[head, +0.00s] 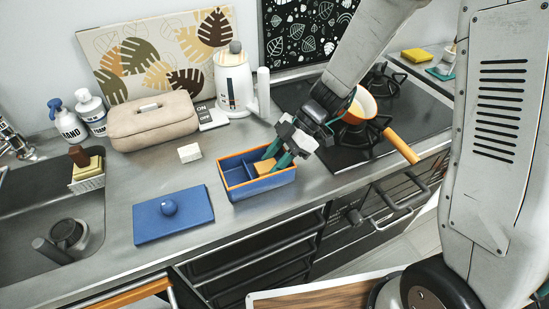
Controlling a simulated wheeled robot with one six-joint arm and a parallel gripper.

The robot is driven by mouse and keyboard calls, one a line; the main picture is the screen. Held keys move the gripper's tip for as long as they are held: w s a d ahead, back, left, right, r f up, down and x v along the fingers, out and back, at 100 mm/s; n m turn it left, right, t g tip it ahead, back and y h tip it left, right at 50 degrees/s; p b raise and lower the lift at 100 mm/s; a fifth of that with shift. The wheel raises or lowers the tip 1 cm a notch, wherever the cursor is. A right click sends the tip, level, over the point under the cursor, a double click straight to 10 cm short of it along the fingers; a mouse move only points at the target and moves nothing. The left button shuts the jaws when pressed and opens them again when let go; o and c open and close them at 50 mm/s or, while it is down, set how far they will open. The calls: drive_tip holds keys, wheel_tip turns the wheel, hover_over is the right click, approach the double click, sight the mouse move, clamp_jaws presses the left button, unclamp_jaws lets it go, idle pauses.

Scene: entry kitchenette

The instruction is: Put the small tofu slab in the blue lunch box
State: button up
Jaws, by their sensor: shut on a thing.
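The blue lunch box (274,188) stands open on the counter, with an orange rim and a divider inside. My gripper (272,160) has its teal fingers reaching down into the right compartment. It is shut on a small tan slab (263,169), which shows low between the fingers, inside the box walls. This slab may be the small tofu slab; whether it touches the box floor I cannot tell. A small white block (189,152) lies on the counter behind the box, to the left, apart from my gripper.
The blue lid (174,216) with a round knob lies left of the box. A beige bag (153,122) and a white kettle (234,82) stand behind. The sink (62,215) is at left. A pan with an orange handle (400,146) sits on the stove at right.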

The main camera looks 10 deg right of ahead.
drive_tip(key=o, duration=0.9)
drive_tip(key=shift+r, duration=0.1)
drive_tip(key=v, duration=1.2)
drive_tip(key=s+d+r+m+t+h, duration=0.1)
drive_tip(key=s+d+r+m+h, duration=0.1)
drive_tip(key=s+m, duration=0.5)
drive_tip(key=s+d+r+m+t+h, duration=0.1)
drive_tip(key=s+d+r+m+h, duration=0.2)
drive_tip(key=s+d+r+m, duration=0.2)
drive_tip(key=s+d+r+m+t+h, duration=0.2)
drive_tip(key=s+d+r+m+h, duration=0.1)
drive_tip(key=s+m, duration=0.5)
drive_tip(key=shift+s+d+r+m, duration=0.15)
drive_tip(key=shift+s+d+r, duration=0.1)
drive_tip(key=shift+s, duration=0.2)
drive_tip(key=shift+s+d+r+m, duration=0.15)
drive_tip(key=shift+s+r, duration=0.1)
drive_tip(key=shift+s, duration=0.25)
drive_tip(key=shift+s+d+r+m, duration=0.1)
drive_tip(key=shift+s+d+r, duration=0.15)
drive_tip(key=shift+s, duration=0.2)
